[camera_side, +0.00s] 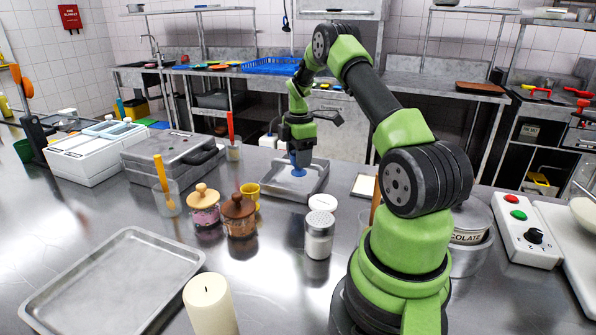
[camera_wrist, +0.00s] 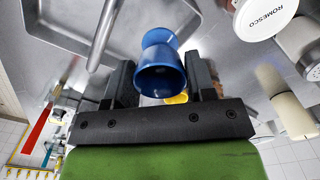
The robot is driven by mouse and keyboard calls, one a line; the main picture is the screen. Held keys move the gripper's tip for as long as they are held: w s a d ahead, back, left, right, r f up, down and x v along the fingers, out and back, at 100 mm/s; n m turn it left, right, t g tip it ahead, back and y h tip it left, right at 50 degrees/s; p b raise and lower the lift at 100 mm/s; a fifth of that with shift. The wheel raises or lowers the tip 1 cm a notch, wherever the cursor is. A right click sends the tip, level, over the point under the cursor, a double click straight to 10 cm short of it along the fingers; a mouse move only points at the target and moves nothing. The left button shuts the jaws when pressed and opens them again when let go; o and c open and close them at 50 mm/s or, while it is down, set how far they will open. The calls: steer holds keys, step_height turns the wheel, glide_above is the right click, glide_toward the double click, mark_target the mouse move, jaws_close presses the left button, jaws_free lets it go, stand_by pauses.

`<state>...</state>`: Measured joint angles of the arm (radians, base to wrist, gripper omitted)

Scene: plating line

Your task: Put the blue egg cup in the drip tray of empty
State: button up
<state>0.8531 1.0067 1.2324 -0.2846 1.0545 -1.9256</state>
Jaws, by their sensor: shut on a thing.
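The blue egg cup (camera_side: 298,170) is between the fingers of my gripper (camera_side: 300,151), which is shut on it. In the wrist view the cup (camera_wrist: 160,72) sits between the two dark fingers, with its open bowl towards the camera. The grey metal drip tray (camera_side: 279,195) lies on the counter below my gripper in the side view. The cup appears over or inside the tray; the gap to its floor cannot be told. The tray (camera_wrist: 75,18) also shows behind the cup in the wrist view, with a metal bar across its edge. No other thing is seen in the tray.
A yellow cup (camera_side: 251,192) and two wooden-lidded jars (camera_side: 238,220) stand left of the tray's front. A white-lidded pot (camera_side: 322,203) and a shaker (camera_side: 319,240) stand in front. A grey lidded appliance (camera_side: 168,155) is to the left.

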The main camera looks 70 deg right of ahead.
mark_target(299, 176)
steer(key=shift+f, duration=3)
steer(key=shift+f, duration=0.15)
steer(key=o, duration=0.9)
step_height(299, 176, up, 12)
steer(key=shift+w+a+r, duration=0.1)
steer(key=shift+r, duration=0.1)
steer(key=w+a+r+m+t, duration=0.2)
steer(key=a+r+m+t, duration=0.15)
steer(key=a+r, duration=1.05)
steer(key=shift+s+a+r+m+t+y, duration=0.3)
steer(key=shift+s+a+m+t, duration=0.3)
steer(key=shift+s+a+m, duration=1.6)
steer(key=shift+s+a+r+m+t+y, duration=0.3)
steer(key=shift+s+a+m+t, duration=0.5)
steer(key=shift+s+a, duration=2.6)
steer(key=shift+s+a+r+m+t+y, duration=0.15)
steer(key=shift+s+a+m+t+y, duration=0.3)
steer(key=shift+s+a+m, duration=2.4)
